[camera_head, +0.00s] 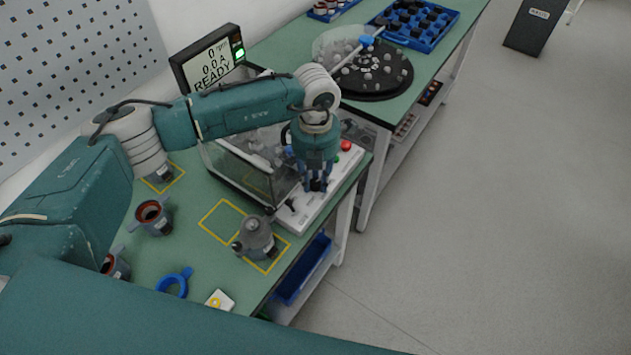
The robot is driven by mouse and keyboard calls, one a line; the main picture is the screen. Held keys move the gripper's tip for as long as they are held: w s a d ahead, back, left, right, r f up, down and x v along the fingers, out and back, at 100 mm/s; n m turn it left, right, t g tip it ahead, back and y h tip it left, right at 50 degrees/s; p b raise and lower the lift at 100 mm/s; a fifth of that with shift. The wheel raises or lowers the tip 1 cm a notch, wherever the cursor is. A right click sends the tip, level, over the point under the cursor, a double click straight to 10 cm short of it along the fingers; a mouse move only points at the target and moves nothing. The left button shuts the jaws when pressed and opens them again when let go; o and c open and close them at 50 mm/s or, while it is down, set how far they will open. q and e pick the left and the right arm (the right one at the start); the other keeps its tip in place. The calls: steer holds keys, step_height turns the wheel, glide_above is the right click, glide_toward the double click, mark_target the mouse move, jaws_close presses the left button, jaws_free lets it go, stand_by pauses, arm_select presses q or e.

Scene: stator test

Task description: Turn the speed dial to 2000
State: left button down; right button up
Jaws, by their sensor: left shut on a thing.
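My left gripper (316,184) comes down from above onto the white control panel (312,205) at the front of the test stand. Its fingers are shut at the panel on what appears to be the speed dial, which the fingers hide, so its setting cannot be read. A red button (346,145) is on the panel behind the gripper, and a small black lever (291,204) is in front of it. The display (212,63) reads 0 rpm, 0.0 A and READY, with a green light beside it. My right gripper is not in view.
A clear-walled enclosure (244,172) stands left of the gripper. A grey motor part (256,238) sits near a yellow-marked square in front. Stators (153,217) and a blue ring (174,283) lie on the green bench. A round black turntable (376,88) stands behind. Open floor lies right.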

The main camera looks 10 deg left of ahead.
arm_select(q)
steer(key=m+b, duration=0.1)
steer(key=b, duration=0.1)
steer(key=m+b, duration=0.2)
steer(key=shift+f+m, duration=0.2)
steer(key=shift+m, duration=0.1)
steer(key=shift+r+m+b, duration=0.15)
steer(key=shift+m+b, duration=0.25)
steer(key=c, duration=1.4)
jaws_free()
steer(key=shift+c, duration=0.2)
steer(key=shift+r, duration=0.1)
